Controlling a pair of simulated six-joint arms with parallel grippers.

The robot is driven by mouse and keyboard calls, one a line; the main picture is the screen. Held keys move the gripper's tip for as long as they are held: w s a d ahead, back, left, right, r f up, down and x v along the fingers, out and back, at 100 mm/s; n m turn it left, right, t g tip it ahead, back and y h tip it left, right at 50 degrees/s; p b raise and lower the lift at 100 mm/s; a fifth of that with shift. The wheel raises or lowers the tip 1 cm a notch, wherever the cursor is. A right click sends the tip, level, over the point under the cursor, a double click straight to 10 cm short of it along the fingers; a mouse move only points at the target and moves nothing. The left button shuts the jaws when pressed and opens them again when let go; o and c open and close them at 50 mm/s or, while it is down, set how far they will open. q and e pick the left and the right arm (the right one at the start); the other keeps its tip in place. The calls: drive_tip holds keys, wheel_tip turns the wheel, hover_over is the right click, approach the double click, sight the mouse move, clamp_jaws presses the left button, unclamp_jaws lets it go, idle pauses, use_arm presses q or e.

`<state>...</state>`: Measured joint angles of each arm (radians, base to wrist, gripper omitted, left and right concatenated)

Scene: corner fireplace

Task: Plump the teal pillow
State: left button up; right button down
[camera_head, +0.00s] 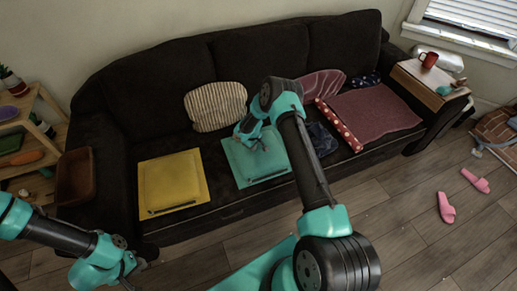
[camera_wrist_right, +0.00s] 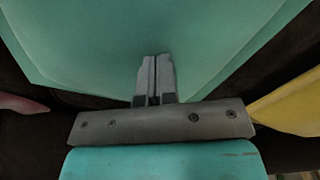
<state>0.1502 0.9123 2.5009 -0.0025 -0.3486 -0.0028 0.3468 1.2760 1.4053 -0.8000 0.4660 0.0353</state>
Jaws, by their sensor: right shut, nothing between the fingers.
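The teal pillow (camera_head: 257,168) lies flat on the sofa seat, between the yellow pillow and the dark blue cloth. My right gripper (camera_head: 257,146) is over the pillow's back part, and the arm partly hides its right side. In the right wrist view, the fingers (camera_wrist_right: 155,80) are closed together with nothing between them. The teal pillow's surface (camera_wrist_right: 150,30) fills the space ahead of them; I cannot tell whether they touch it. My left gripper (camera_head: 132,272) is low at the left, in front of the sofa, away from the pillow; its fingers are too unclear to judge.
The yellow pillow (camera_head: 170,182) lies to the left and a striped cushion (camera_head: 216,106) leans behind. A red dotted roll (camera_head: 338,125) and a mauve blanket (camera_head: 373,110) lie to the right. A red mug (camera_head: 429,60) stands on the armrest tray. Pink slippers (camera_head: 446,207) lie on the floor.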

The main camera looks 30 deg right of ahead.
sight(265, 143)
drive_tip(key=shift+s+d+r, duration=0.15)
drive_tip(key=shift+d+r, duration=0.65)
drive_tip(key=shift+d, duration=0.05)
drive_tip(key=shift+s+d+r, duration=0.15)
drive_tip(key=shift+d+r, duration=0.65)
drive_tip(key=shift+f, duration=0.1)
drive_tip(key=shift+f, duration=1.6)
drive_tip(key=shift+s+d+r, duration=0.2)
drive_tip(key=shift+d+r, duration=0.65)
drive_tip(key=shift+d, duration=0.05)
drive_tip(key=shift+s+d+r, duration=0.15)
drive_tip(key=shift+d+r, duration=0.7)
drive_tip(key=shift+d, duration=0.05)
drive_tip(key=shift+f, duration=0.1)
drive_tip(key=shift+f, duration=1.6)
drive_tip(key=shift+r, duration=0.1)
